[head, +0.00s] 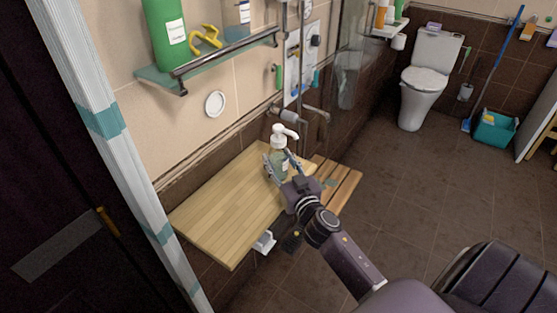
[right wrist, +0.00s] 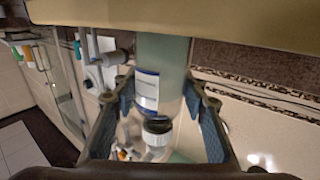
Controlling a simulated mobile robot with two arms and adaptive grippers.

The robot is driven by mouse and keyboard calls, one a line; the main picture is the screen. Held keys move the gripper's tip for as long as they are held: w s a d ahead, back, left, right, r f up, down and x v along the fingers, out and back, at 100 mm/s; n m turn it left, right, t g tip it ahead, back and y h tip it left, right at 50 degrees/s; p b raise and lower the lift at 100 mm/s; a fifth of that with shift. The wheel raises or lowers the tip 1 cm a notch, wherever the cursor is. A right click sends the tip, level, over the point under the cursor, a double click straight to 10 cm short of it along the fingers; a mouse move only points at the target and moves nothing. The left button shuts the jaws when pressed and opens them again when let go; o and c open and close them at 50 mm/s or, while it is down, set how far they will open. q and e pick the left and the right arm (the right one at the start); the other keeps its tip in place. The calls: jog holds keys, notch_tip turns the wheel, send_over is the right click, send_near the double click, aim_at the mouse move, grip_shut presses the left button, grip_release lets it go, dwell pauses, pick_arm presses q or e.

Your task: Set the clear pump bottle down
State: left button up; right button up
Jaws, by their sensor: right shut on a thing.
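The clear pump bottle (head: 279,157), with a white pump head and greenish contents, is upright over the wooden bench seat (head: 216,206). My right gripper (head: 279,170) is shut around its body, with one finger on each side. In the right wrist view the picture is inverted: the bottle (right wrist: 160,55) with its blue-and-white label is between the two fingers (right wrist: 164,98). Its base meets the bench edge (right wrist: 240,22) at the top of that view; I cannot tell whether it touches the seat. My left gripper is not in view.
A glass shelf (head: 160,81) above holds a green bottle (head: 166,35) and a yellow hook-shaped item (head: 205,40). A slatted wooden piece (head: 340,183) lies right of the bench. Shower fittings (head: 300,112) are on the wall behind. The bench's left part is clear.

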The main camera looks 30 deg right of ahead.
jog(key=o, duration=1.3)
jog(key=shift+o, duration=0.2)
jog(key=shift+r, duration=0.2)
jog(key=shift+s+a+f, duration=0.1)
jog(key=shift+s+f, duration=0.1)
jog(key=shift+s, duration=0.1)
jog(key=s+a+b, duration=0.1)
jog(key=s+a, duration=0.1)
jog(key=s, duration=0.9)
jog(key=shift+r, duration=0.15)
jog(key=shift+s+a, duration=0.1)
jog(key=shift+s, duration=0.05)
